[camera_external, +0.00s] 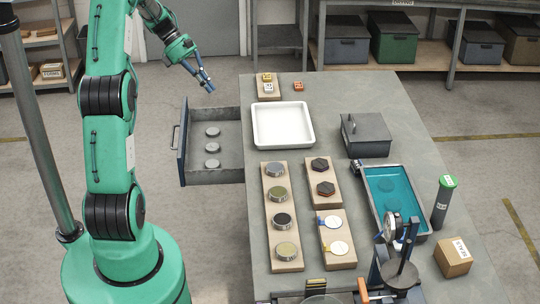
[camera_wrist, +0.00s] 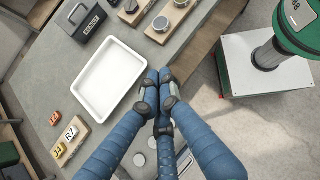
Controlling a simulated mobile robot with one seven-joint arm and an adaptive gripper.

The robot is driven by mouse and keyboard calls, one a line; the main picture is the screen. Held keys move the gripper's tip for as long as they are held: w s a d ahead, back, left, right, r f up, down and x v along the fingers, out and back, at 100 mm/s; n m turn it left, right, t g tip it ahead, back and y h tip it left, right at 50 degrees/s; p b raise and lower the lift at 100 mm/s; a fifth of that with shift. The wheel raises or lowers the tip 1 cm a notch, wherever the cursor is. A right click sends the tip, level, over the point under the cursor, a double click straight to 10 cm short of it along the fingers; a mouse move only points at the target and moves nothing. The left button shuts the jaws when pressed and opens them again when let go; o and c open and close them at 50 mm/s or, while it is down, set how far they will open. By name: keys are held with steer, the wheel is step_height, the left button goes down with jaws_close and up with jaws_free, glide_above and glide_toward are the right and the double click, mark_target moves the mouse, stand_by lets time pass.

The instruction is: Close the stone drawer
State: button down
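The stone drawer (camera_external: 228,176) is pulled out from the left side of the grey table. Three round grey stones (camera_external: 212,148) lie in a row inside it. Its dark front panel (camera_external: 184,140) faces left and has a bar handle (camera_external: 175,138). My gripper (camera_external: 209,87) is above and beyond the drawer's far end, apart from it. In the wrist view my blue fingers (camera_wrist: 158,78) are drawn together with nothing between them. They cover much of the drawer there; some stones (camera_wrist: 139,160) show between them, and the handle is hidden.
On the table (camera_external: 345,90) stand a white tray (camera_external: 283,144), wooden boards with discs (camera_external: 268,190), a grey lidded box (camera_external: 365,153) and a teal-filled basin (camera_external: 422,236). Open floor (camera_external: 215,235) surrounds the drawer's near side.

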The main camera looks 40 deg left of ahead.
steer(key=a+f+n+t+h+b, duration=0.1)
steer(key=a+f+n+t+h, duration=0.3)
steer(key=a+f+n, duration=1.05)
steer(key=s+a+f+n+t, duration=0.2)
steer(key=s+a+f, duration=0.2)
steer(key=f, duration=0.4)
steer(key=s+a+f+n+t, duration=0.2)
steer(key=s+a+f+t, duration=0.1)
steer(key=a+f, duration=0.4)
steer(key=s+a+f+n+t, duration=0.2)
steer(key=s+a+f, duration=0.2)
steer(key=f, duration=0.6)
steer(key=shift+s+a+f+b, duration=0.3)
steer(key=shift+a+b, duration=0.1)
steer(key=shift+a, duration=0.75)
steer(key=shift+d, duration=0.1)
steer(key=b+x, duration=0.1)
steer(key=x, duration=1.3)
steer(key=shift+r+b, duration=0.25)
steer(key=shift+b, duration=0.05)
steer(key=shift+w, duration=0.15)
